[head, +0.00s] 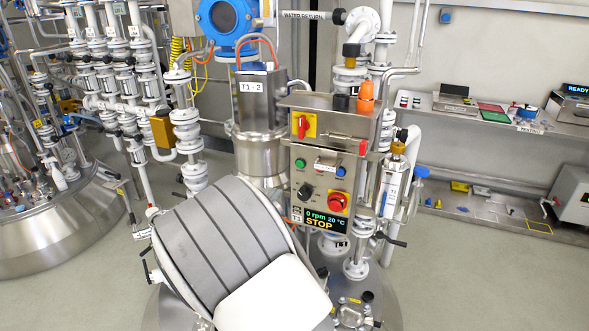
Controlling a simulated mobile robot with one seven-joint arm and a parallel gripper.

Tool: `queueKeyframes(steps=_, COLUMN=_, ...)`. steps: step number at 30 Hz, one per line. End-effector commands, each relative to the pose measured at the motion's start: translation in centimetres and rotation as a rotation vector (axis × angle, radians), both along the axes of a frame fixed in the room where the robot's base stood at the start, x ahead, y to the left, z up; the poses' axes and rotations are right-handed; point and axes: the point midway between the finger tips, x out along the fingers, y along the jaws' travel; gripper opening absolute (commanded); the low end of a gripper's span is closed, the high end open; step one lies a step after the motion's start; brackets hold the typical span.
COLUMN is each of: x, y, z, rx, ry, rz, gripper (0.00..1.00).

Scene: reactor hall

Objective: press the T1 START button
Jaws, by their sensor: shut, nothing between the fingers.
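The T1 control box (318,187) stands upright on the steel vessel, right of centre in the head view. On its face are a green button (300,163) at upper left, a blue button (340,171) at upper right, a black knob (305,191) and a red mushroom button (337,201). The green button looks like the start button, but its label is too small to read. The display (325,219) reads 0 rpm, 20 °C and STOP. My gripper is not in view. No finger shows at the panel, and its buttons are uncovered.
A red rotary switch (303,125) on a yellow plate sits above the buttons. An orange-capped part (366,92) and white pipes (394,180) stand close around the box. A large grey ribbed shape with a white part blocks the lower middle. A steel bench (470,111) runs along the right wall.

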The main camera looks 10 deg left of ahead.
Motion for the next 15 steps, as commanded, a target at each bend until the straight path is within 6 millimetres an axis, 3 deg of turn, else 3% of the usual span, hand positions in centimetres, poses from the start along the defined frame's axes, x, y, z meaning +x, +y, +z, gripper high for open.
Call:
queueKeyframes(steps=8, x=0.4, y=-0.2, z=0.1, rx=0.002, ry=0.0, rz=-0.003, gripper=0.0)
queueKeyframes(steps=15, x=3.9, y=-0.7, z=0.2, rx=0.002, ry=0.0, rz=-0.005, gripper=0.0)
